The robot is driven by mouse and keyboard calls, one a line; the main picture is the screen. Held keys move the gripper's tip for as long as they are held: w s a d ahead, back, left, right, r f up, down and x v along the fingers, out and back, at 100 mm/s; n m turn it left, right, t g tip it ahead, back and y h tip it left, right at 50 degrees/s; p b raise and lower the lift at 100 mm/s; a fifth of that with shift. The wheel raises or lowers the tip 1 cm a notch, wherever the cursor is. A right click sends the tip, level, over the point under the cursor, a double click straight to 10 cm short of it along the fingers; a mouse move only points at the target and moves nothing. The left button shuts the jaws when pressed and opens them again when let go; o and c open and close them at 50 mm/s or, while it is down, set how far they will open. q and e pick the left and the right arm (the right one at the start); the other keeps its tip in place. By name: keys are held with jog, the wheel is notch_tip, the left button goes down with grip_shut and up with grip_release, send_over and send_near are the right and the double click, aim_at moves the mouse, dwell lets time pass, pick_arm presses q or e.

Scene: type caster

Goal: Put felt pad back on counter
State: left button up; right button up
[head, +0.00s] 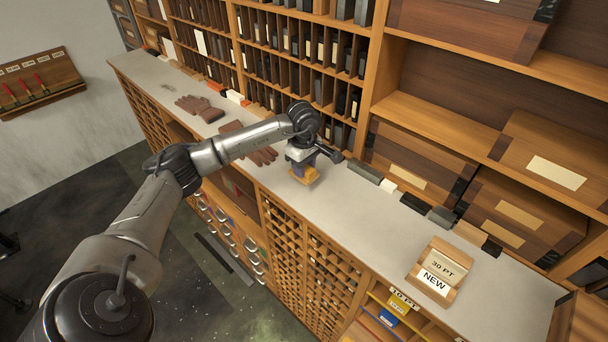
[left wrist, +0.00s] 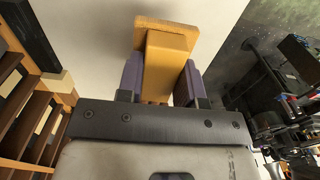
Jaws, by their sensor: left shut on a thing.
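The felt pad is a yellow-orange block with a wider tan plate at its far end; in the left wrist view the felt pad (left wrist: 165,62) stands between two purple fingers. My left gripper (head: 303,166) is shut on it, pointing down over the pale counter (head: 345,205). In the head view the felt pad (head: 306,177) shows just below the fingers, near the counter's front edge. I cannot tell whether its underside touches the counter. My right gripper is not in view.
Brown gloves (head: 252,143) lie on the counter left of my left gripper. Several small dark and pale blocks (head: 412,203) line the back, below the shelves.

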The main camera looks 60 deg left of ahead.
pick_arm(q)
notch_tip(320, 180, down, 3)
jog(key=shift+p, duration=0.6)
jog(key=shift+f, duration=0.3)
jog(key=shift+f, duration=0.15)
jog(key=o, duration=0.8)
